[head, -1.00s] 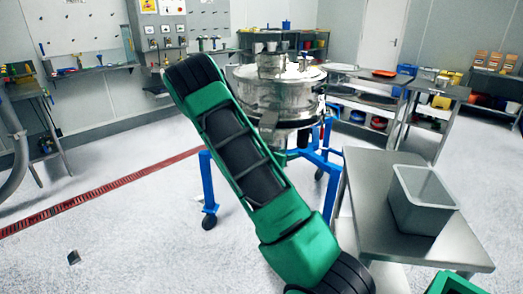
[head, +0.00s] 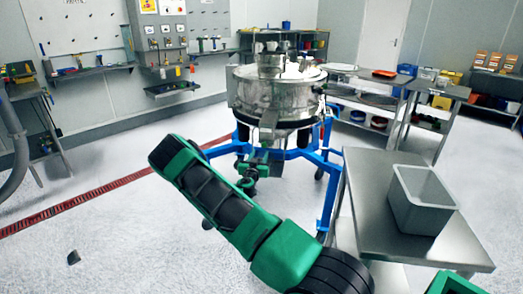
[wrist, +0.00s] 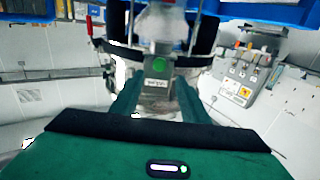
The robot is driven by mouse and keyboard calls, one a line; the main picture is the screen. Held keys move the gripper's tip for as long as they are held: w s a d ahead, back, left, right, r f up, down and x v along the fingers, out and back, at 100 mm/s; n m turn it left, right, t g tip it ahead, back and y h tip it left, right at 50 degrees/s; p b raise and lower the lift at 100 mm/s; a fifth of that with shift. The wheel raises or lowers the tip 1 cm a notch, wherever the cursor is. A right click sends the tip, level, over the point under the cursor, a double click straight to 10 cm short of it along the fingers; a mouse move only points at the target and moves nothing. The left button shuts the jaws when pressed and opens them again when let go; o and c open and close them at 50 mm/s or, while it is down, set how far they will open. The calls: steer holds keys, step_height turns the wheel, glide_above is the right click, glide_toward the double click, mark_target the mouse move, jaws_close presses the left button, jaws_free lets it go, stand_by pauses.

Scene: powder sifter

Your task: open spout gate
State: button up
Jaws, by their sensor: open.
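The steel powder sifter (head: 285,98) stands upright on a blue frame in the head view. Its grey spout (head: 268,128) slopes down at the front. My gripper (head: 262,165) is just below the spout, small and partly mixed with the frame behind it. In the wrist view my gripper (wrist: 157,80) is open, with its green fingers either side of a grey labelled block (wrist: 157,72) bearing a green dot, which seems to be part of the spout gate. I cannot tell whether the fingers touch it. A red-tipped lever (wrist: 89,26) shows at upper left.
The blue frame (head: 324,205) has legs around the sifter. A steel table (head: 375,220) with a grey bin (head: 424,200) stands at right. Shelves (head: 375,105) stand behind.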

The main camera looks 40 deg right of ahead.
mark_target(264, 145)
steer(key=x, duration=0.8)
